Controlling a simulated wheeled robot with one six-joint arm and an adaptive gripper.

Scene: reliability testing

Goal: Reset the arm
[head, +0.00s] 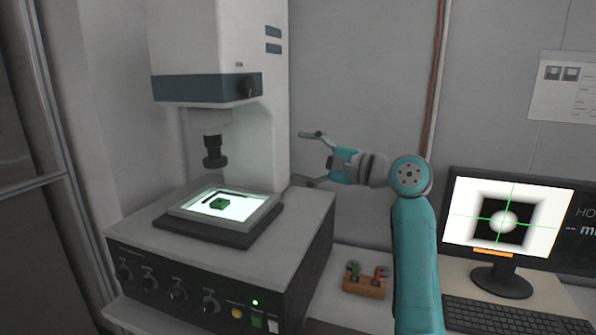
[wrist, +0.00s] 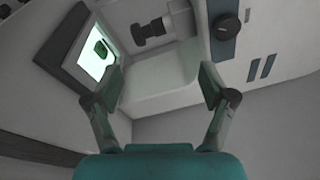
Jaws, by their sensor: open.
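My gripper (head: 308,158) is open and empty in the head view, held in the air to the right of the microscope-like machine and pointing left toward its column. In the wrist view my gripper (wrist: 160,80) shows two spread fingers with nothing between them. The teal arm rises from the bottom of the head view and bends left at the elbow. A green block (head: 219,203) lies on the lit stage (head: 178,211) beneath the lens, apart from the gripper. The green block also shows in the wrist view (wrist: 101,49).
The machine (head: 205,50) has a lens (head: 214,152) overhanging the stage. A wooden holder (head: 364,287) with green and red items sits on the bench. A monitor (head: 508,222) and a keyboard (head: 515,316) are at right. The wall is behind the arm.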

